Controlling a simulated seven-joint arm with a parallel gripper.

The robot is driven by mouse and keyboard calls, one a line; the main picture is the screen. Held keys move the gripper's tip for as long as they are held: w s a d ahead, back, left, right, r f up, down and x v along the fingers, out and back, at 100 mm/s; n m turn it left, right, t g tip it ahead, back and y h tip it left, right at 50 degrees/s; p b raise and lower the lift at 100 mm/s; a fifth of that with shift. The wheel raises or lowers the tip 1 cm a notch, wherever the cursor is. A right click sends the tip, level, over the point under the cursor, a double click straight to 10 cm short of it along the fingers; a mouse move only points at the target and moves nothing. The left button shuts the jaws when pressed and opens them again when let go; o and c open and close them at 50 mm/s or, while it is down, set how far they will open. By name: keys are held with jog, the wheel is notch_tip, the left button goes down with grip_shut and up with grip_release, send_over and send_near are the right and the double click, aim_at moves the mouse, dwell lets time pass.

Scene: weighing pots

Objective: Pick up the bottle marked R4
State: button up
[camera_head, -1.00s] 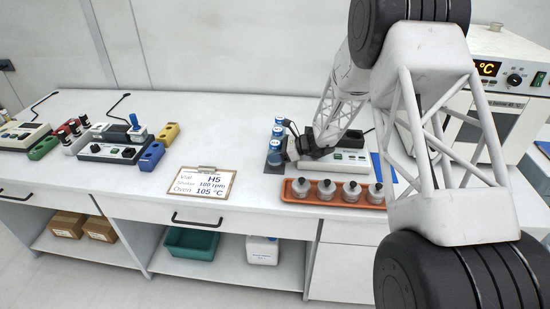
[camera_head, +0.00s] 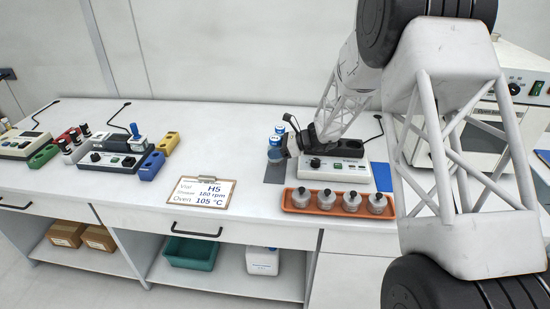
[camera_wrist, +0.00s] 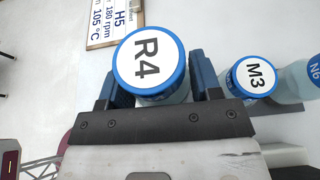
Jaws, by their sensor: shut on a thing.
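The bottle marked R4 (camera_wrist: 149,62) has a blue-rimmed white cap and a clear body. In the wrist view it stands between the two blue fingers of my gripper (camera_wrist: 158,82), which is shut on it. Its cap looks larger than the neighbouring caps, so it appears raised above them. In the head view the R4 bottle (camera_head: 275,155) shows at the left of my gripper (camera_head: 289,148), partly covered by it. Its underside is hidden in the wrist view.
Bottles M3 (camera_wrist: 257,76) and N6 (camera_wrist: 302,80) stand close on the right in the wrist view. A red-brown tray (camera_head: 290,209) with several grey-capped bottles lies in front. A clipboard (camera_head: 187,195) lies left, with clear bench between. A white device (camera_head: 345,178) stands right.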

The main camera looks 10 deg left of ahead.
aim_at(279, 139)
jog(key=shift+r, duration=1.95)
